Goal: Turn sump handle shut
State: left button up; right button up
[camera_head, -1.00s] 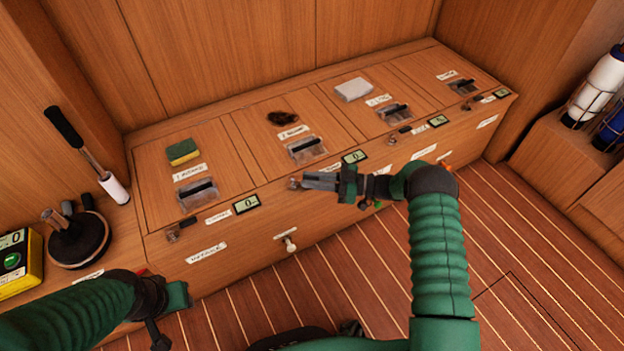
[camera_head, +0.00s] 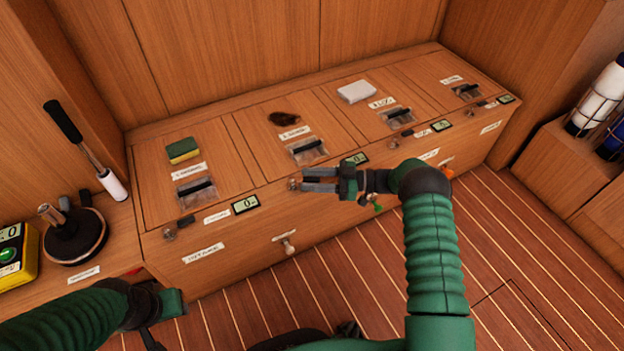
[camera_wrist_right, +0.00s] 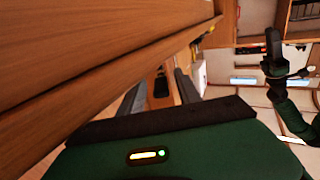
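Small valve-like handles line the front edge of the wooden lockers. Their labels are too small to read, so I cannot tell which is the sump handle. One metal handle (camera_head: 293,184) sits just left of my right gripper's fingertips. My right gripper (camera_head: 306,180) is open, its two grey fingers pointing left with a gap between them; I cannot tell whether they touch the handle. In the right wrist view the fingers (camera_wrist_right: 158,92) stand apart, with a dark piece showing between them. My left gripper (camera_head: 176,303) is low at the left, its fingers not clearly visible.
Another handle (camera_head: 180,227) is at the left, beside a small display (camera_head: 245,204). A white knob (camera_head: 288,246) and green (camera_head: 377,206) and orange (camera_head: 447,173) fittings are on the locker front. A sponge (camera_head: 183,150) and white block (camera_head: 356,91) lie on top.

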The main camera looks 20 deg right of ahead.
jog(key=shift+d, duration=0.1)
jog(key=p+v, duration=0.3)
jog(key=v, duration=1.3)
jog(key=shift+d, duration=0.4)
jog(key=shift+s+f, duration=0.1)
